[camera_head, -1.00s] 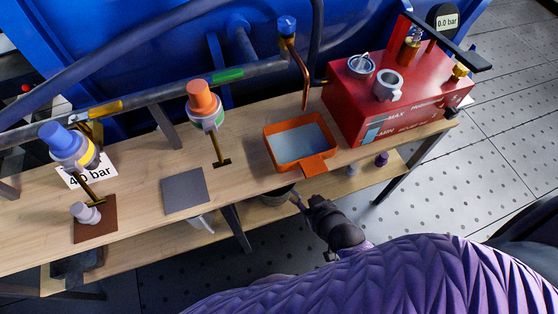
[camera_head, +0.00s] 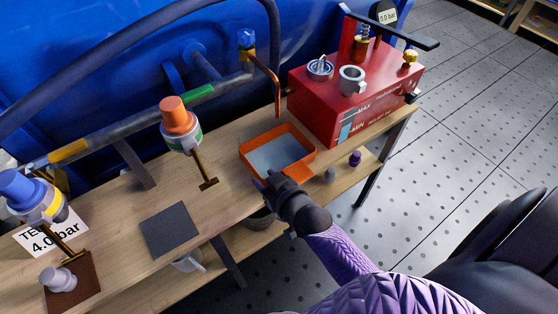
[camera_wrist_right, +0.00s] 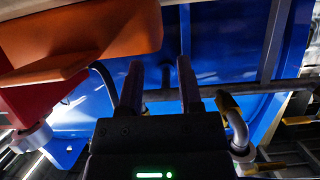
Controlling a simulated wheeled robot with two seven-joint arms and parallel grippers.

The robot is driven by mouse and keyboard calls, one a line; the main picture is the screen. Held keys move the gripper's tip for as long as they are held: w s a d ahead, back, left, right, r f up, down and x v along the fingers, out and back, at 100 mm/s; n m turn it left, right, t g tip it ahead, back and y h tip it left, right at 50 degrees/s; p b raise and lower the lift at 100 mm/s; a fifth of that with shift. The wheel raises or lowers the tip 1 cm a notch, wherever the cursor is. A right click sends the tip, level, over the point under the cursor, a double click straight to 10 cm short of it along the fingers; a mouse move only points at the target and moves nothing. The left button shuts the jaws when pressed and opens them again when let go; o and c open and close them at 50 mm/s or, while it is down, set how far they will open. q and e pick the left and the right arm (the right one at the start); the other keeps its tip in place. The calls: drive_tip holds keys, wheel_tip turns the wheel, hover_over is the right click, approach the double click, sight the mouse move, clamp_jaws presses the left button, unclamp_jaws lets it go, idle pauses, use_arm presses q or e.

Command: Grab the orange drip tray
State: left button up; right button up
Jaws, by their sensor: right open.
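The orange drip tray (camera_head: 304,163) sits on the wooden bench, a shallow square tray with a grey-blue inside. In the right wrist view its orange side (camera_wrist_right: 110,32) fills the upper left, with a flat orange tab (camera_wrist_right: 45,72) jutting out below. My right gripper (camera_head: 265,182) is at the tray's near edge in the head view and hides the tab there. In the wrist view the right gripper (camera_wrist_right: 160,72) has its two dark fingers apart with nothing between them, and the tray is to their left. I cannot tell whether they touch. My left gripper is not in view.
A red tank (camera_head: 335,108) stands right of the tray. A copper pipe (camera_head: 274,88) hangs behind it. An orange-capped valve (camera_head: 178,122) and a dark square mat (camera_head: 170,230) are to the left. A lower shelf (camera_head: 235,250) runs beneath the bench.

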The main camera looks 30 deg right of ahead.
sight(255, 171)
drive_tip(key=b+x, duration=0.2)
drive_tip(key=x, duration=0.3)
drive_tip(key=shift+w+f+b, duration=0.1)
drive_tip(key=shift+f+b, duration=0.2)
drive_tip(key=shift+b, duration=0.1)
drive_tip(key=shift+w, duration=0.3)
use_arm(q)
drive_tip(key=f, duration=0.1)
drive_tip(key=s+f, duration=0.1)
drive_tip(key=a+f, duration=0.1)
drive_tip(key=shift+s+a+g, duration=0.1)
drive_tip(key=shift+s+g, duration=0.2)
use_arm(e)
drive_tip(key=shift+r, duration=0.15)
clamp_jaws()
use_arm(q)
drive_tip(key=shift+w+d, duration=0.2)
use_arm(e)
drive_tip(key=shift+a, duration=0.1)
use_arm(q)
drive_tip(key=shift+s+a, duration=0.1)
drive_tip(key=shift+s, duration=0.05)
